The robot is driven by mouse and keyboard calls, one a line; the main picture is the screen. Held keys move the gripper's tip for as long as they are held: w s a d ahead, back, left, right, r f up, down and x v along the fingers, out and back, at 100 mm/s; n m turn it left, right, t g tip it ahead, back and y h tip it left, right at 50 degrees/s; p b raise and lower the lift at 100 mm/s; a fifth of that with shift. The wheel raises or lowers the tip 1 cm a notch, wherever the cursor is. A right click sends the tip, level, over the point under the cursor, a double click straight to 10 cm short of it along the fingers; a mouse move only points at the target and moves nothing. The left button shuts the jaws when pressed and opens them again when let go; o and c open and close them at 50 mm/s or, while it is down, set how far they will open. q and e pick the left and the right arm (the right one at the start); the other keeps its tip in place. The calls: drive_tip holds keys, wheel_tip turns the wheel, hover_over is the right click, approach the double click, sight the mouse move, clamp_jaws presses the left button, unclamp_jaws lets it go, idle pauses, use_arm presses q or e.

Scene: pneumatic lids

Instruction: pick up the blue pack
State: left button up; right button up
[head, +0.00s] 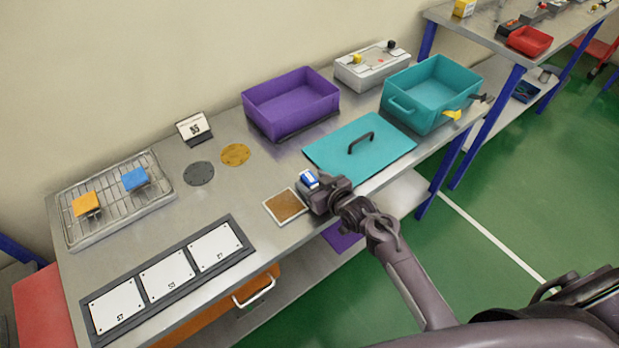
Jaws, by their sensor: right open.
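A small blue-and-white pack (308,180) is at the jaws of my right gripper (318,190), just behind the brown square pad (286,206). The gripper is open and low over the table's front part; its dark fingers partly hide the pack, and I cannot tell whether they touch it. Another blue block (135,179) sits on the wire rack (110,210) at the left, beside an orange block (86,204). My left gripper is not in view.
A teal lid (385,158) with a black handle lies right of the gripper. Behind are a purple bin (292,103), a teal bin (435,90) and a grey box (372,66). A framed row of white plates (168,276) lies at front left.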

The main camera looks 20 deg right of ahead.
drive_tip(key=c, duration=1)
drive_tip(key=shift+r, duration=0.1)
drive_tip(key=shift+c, duration=0.2)
